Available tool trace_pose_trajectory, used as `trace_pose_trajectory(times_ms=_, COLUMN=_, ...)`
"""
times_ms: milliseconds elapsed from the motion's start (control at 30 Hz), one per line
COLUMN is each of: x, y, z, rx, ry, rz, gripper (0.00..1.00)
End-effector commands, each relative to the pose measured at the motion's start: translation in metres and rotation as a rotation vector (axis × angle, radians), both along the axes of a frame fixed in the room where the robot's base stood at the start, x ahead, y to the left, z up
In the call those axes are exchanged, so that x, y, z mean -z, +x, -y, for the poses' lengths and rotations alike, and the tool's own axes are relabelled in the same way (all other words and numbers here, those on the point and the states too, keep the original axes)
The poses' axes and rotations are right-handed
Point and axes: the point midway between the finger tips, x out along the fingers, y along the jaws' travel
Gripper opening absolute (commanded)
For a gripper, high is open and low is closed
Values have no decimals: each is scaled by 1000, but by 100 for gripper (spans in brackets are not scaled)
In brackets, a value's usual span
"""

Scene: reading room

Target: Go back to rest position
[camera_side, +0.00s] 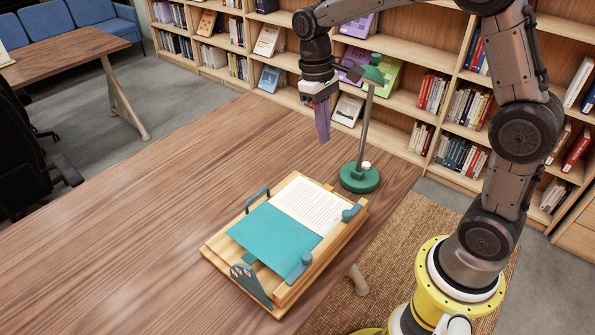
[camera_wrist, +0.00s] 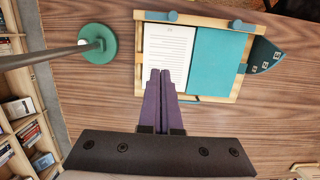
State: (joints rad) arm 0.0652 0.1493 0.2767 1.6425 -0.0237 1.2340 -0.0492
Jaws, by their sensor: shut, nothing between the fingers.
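My gripper (camera_side: 323,138) has purple fingers and is shut with nothing between them. It hangs above the wooden table (camera_side: 130,215), fingertips pointing down, behind the book stand and left of the lamp in the side view. In the wrist view the shut fingers (camera_wrist: 163,72) overlap the lower edge of the white page, with the stand lying beyond them. The wooden book stand (camera_side: 345,228) holds an open book (camera_side: 275,243) with a white printed page and a teal side. Teal clips and a teal end piece (camera_side: 250,283) are on the stand.
A green desk lamp (camera_side: 360,178) stands close to my gripper, its post upright and its head near my wrist; its base also shows in the wrist view (camera_wrist: 97,44). Bookshelves (camera_side: 405,95) line the back. The table's left part is clear. A black chair (camera_side: 30,160) stands at the left.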

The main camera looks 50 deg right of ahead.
Motion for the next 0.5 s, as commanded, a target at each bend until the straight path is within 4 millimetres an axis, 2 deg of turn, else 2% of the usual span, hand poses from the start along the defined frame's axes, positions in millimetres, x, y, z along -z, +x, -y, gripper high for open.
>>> trace_pose_trajectory(times_ms=33, x=-22, y=-11, z=-3, rx=-5, ry=-3, rz=56, gripper=0)
trace_pose_trajectory(times_ms=200, x=-69, y=-54, z=-12, rx=-18, ry=-7, rz=215, gripper=0)
trace_pose_trajectory(times_ms=333, x=-91, y=-92, z=-18, rx=-23, ry=-7, rz=335, gripper=0)
trace_pose_trajectory(times_ms=500, x=-102, y=-143, z=-24, rx=-29, ry=-4, rz=490, gripper=0)
